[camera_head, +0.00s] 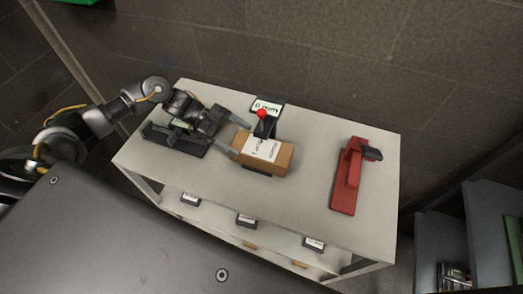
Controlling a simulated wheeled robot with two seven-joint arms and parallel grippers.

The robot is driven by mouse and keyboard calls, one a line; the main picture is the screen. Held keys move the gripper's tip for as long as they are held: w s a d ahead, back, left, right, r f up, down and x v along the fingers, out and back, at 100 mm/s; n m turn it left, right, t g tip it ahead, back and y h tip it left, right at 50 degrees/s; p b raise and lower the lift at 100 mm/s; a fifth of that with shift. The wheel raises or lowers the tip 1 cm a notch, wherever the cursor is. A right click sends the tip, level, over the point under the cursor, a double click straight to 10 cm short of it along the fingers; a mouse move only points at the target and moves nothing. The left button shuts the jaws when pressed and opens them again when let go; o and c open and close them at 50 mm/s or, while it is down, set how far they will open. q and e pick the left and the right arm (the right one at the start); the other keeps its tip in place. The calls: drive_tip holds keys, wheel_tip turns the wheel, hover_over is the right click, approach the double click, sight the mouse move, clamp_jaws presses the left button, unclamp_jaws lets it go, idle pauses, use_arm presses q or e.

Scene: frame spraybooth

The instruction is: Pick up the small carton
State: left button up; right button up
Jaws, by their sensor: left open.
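The small carton (280,158) is a brown box with a white label on top. It sits on the grey table top (310,205), near its middle. My left gripper (242,138) comes in from the left and is open, with its fingers spread toward the carton's left side. One finger reaches the carton's near left corner and the other is by its far left side; I cannot tell whether they touch it. My right gripper is not in view.
A black stand with a red knob (262,114) and a small sign (266,107) is just behind the carton. A red tool (349,178) lies to the right. A black flat fixture (174,141) is under my left arm. A dark shelf (486,240) stands at the right.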

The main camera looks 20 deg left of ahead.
sight(250, 144)
use_arm(q)
drive_tip(key=p+x, duration=0.1)
drive_tip(key=x, duration=0.1)
drive_tip(key=p+x, duration=0.1)
drive_tip(key=shift+s+d+r, duration=0.1)
drive_tip(key=shift+d, duration=0.35)
drive_tip(key=shift+d+f+p, duration=0.3)
drive_tip(key=shift+d, duration=0.15)
drive_tip(key=shift+a+f, duration=0.1)
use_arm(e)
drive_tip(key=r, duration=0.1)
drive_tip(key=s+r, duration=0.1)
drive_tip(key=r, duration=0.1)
use_arm(q)
drive_tip(key=c, duration=1.4)
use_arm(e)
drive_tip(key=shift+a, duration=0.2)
